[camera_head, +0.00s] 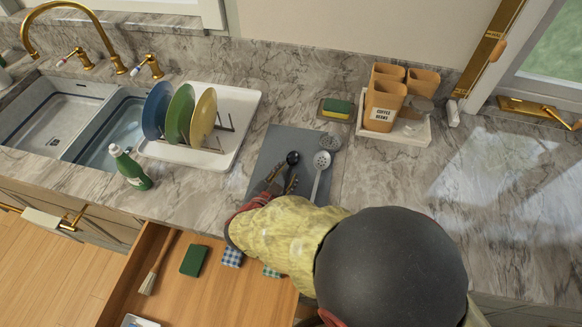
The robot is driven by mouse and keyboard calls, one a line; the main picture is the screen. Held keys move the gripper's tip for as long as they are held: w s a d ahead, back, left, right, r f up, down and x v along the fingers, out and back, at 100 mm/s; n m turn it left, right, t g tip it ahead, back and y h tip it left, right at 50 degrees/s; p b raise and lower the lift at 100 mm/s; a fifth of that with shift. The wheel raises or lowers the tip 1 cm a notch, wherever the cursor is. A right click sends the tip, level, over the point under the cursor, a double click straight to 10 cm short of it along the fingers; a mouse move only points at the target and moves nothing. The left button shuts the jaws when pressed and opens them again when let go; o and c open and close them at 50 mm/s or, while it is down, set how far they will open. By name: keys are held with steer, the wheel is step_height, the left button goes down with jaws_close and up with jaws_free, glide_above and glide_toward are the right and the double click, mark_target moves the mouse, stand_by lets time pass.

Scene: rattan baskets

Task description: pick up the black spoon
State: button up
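The black spoon (292,158) lies on a grey mat (264,152) on the counter, its bowl pointing away from me. My gripper (282,180) is low over the near part of the mat, at the handle end of the spoon. Its two fingertips show apart, one to each side of the handle's line. The lower handle is partly hidden by my gripper, and I cannot tell whether the fingers touch it. A grey slotted spoon (321,162) lies just right of the black spoon, close to my gripper.
A dish rack (240,105) with plates and a green bottle (131,168) stand to the left. A sponge (338,108) and a canister tray (412,132) are behind. An open drawer (215,290) lies below. The right counter is clear.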

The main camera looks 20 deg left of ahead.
steer(key=shift+f, duration=0.2)
steer(key=shift+c, duration=1.1)
steer(key=shift+f, duration=0.1)
steer(key=c, duration=0.5)
jaws_close()
